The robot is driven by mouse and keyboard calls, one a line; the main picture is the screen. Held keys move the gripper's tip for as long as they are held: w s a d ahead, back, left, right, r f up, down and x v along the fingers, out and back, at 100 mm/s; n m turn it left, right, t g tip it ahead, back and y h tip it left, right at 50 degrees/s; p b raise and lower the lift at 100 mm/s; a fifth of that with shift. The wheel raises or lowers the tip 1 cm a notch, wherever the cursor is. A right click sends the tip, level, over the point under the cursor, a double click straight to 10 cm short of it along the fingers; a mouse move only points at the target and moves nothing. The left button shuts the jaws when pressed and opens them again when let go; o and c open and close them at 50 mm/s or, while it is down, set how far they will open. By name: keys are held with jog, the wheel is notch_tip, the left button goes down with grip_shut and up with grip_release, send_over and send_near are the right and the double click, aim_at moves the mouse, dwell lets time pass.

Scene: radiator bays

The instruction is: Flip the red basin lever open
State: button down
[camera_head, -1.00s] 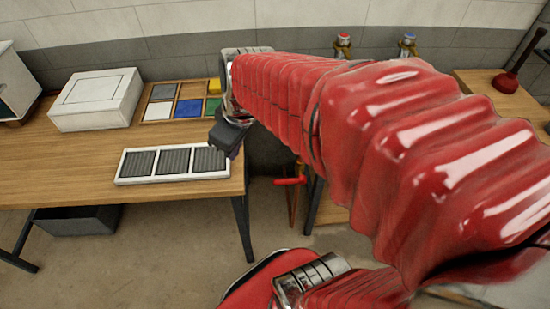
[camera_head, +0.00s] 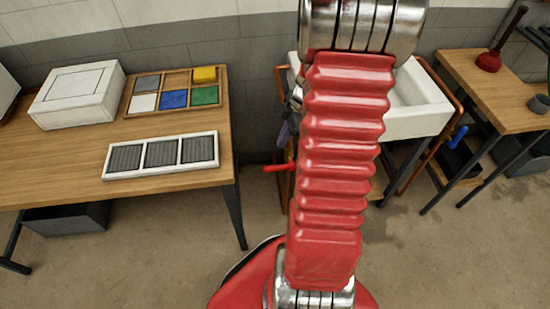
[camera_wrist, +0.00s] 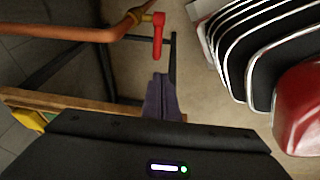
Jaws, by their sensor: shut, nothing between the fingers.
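The red basin lever (camera_head: 279,168) sticks out to the left, low on a copper pipe, between the wooden bench and my arm. In the wrist view the red lever (camera_wrist: 158,38) stands across the copper pipe, beside a brass fitting. My gripper (camera_wrist: 160,78) is shut and empty, its dark purple fingertips just short of the lever's free end in the picture. I cannot tell whether they touch. In the head view my gripper (camera_head: 284,134) shows only partly beside my red arm, above the lever. The white basin (camera_head: 418,112) is partly hidden by my arm.
A blue lever (camera_head: 458,136) sits on another copper pipe right of the basin. The left bench (camera_head: 60,165) holds a white box (camera_head: 78,95), a colour tray (camera_head: 150,111) and a grilled panel (camera_head: 125,174). A plunger (camera_head: 489,60) stands on the right bench. Floor between is clear.

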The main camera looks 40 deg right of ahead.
jog(key=shift+s+d+f, duration=0.25)
jog(key=shift+d+f, duration=0.3)
jog(key=shift+f, duration=0.1)
jog(key=shift+f, duration=0.1)
send_over(274, 168)
jog(key=s, duration=0.1)
jog(key=f, duration=1.1)
jog(key=shift+d+f, duration=0.2)
jog(key=shift+w+d+f, duration=0.1)
jog(key=shift+f, duration=0.8)
